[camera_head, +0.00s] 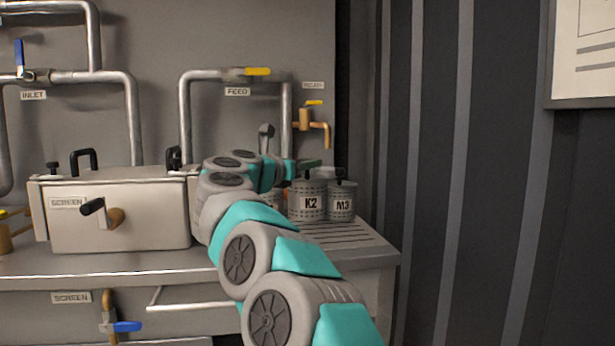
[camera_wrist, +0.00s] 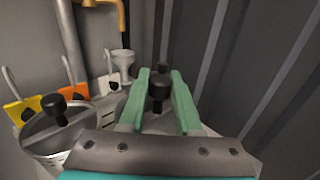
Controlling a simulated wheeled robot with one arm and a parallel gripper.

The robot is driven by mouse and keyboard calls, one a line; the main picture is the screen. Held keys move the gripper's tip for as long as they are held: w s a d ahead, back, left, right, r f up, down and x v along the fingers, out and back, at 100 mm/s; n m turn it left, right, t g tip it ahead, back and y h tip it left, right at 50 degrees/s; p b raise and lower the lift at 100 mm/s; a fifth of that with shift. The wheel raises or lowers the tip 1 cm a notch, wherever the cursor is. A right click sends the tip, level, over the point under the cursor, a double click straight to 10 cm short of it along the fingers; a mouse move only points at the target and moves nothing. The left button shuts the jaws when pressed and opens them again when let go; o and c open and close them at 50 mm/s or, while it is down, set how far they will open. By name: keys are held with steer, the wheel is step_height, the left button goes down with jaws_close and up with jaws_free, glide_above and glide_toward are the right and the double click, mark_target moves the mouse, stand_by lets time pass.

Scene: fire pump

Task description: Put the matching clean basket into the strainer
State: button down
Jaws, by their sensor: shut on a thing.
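Two grey baskets with black knobs stand at the right end of the bench in the head view, K2 (camera_head: 308,205) and the slightly smaller M3 (camera_head: 342,208). My gripper (camera_wrist: 160,85) is shut on the black knob of the right-hand basket, which looks to be M3. K2 (camera_wrist: 48,135) is to its left in the wrist view. M3 appears level with K2; I cannot tell if it is lifted. A metal box labelled SCREEN (camera_head: 150,225), apparently the strainer, is left of my arm. Its top looks covered, and my arm hides its right end.
A grooved board (camera_head: 350,236) lies under the baskets by the bench's right edge. Yellow (camera_wrist: 22,108), orange (camera_wrist: 70,92) and white (camera_wrist: 108,84) tags and a funnel (camera_wrist: 122,58) are behind. A brass tap (camera_head: 318,127) is above. The striped wall (camera_head: 450,180) is close right.

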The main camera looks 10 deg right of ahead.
mark_target(305, 179)
steer(key=shift+w+d, duration=0.1)
steer(key=shift+w, duration=0.2)
steer(key=shift+f, duration=1.75)
steer(key=shift+b, duration=0.3)
steer(key=shift+f, duration=0.15)
steer(key=c, duration=0.6)
jaws_free()
